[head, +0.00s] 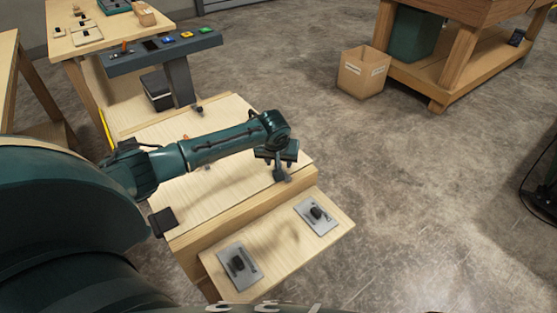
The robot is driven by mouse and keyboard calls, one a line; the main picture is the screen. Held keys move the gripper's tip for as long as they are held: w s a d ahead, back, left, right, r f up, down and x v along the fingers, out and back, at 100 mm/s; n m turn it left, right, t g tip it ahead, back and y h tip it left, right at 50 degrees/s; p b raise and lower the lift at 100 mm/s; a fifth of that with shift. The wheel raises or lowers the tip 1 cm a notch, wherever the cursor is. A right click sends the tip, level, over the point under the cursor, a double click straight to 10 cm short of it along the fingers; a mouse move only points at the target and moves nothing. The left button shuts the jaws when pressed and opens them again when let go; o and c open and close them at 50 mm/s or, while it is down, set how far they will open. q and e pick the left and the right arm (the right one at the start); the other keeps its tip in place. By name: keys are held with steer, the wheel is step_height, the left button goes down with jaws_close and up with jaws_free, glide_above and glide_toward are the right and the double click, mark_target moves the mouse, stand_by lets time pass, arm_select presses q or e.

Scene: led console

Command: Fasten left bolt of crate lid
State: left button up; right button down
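The crate lid (232,187) is a pale wooden panel lying flat in the middle of the head view. In front of it a lower wooden board (283,242) carries two grey metal plates with black knobs, which look like bolts. The left plate (253,274) is near the board's left end, and the right plate (325,225) is near its right end. My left arm reaches in over the lid. My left gripper (279,172) points down by the lid's right front corner, apart from both plates; its finger opening is too small to tell. My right gripper is not in view.
A dark console (130,62) with coloured buttons stands behind the lid. A wooden table (85,42) with small parts is at the back left. A cardboard box (361,75) and a workbench (456,72) stand at the back right.

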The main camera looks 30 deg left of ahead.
arm_select(q)
steer(key=p+v, duration=0.2)
steer(key=v, duration=1.1)
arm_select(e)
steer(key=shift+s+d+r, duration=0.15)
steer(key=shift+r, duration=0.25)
arm_select(q)
steer(key=shift+s, duration=0.15)
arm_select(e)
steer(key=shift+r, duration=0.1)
